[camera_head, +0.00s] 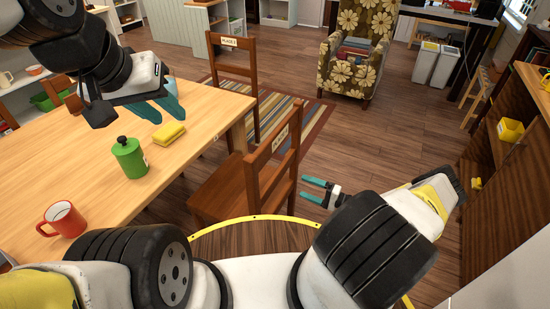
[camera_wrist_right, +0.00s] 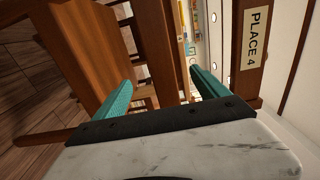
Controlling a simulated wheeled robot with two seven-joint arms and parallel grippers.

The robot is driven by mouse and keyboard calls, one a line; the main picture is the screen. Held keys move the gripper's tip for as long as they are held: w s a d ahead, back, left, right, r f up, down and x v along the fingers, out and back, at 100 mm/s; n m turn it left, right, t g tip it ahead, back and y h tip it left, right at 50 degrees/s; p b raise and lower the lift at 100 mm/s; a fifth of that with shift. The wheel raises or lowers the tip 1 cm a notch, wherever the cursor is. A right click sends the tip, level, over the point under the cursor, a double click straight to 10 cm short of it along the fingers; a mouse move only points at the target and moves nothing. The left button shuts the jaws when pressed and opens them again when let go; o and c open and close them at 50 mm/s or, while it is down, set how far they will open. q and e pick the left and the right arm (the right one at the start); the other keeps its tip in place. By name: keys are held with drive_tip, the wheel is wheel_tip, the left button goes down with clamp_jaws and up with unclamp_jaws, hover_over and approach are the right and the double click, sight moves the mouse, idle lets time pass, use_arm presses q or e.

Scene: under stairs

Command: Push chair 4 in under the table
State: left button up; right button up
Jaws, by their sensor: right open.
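Chair 4 (camera_head: 240,190) is brown wood and stands upright beside the right edge of the wooden table (camera_head: 60,125). Most of its seat shows outside the tabletop. Its backrest faces right, away from the table. In the right wrist view its top rail bears a "PLACE 4" label (camera_wrist_right: 253,38). My right gripper (camera_head: 318,190) is open, just right of the backrest; its teal fingers (camera_wrist_right: 162,90) are apart with chair parts in view beyond them. I cannot tell whether they touch. My left gripper (camera_head: 170,112) is open and empty above the table.
Another labelled chair (camera_head: 236,75) stands farther back at the table. A floral armchair (camera_head: 352,60) is behind.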

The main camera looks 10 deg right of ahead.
sight(280, 178)
drive_tip(key=x, duration=1.3)
drive_tip(key=shift+w+a, duration=0.25)
drive_tip(key=shift+a, duration=0.05)
clamp_jaws()
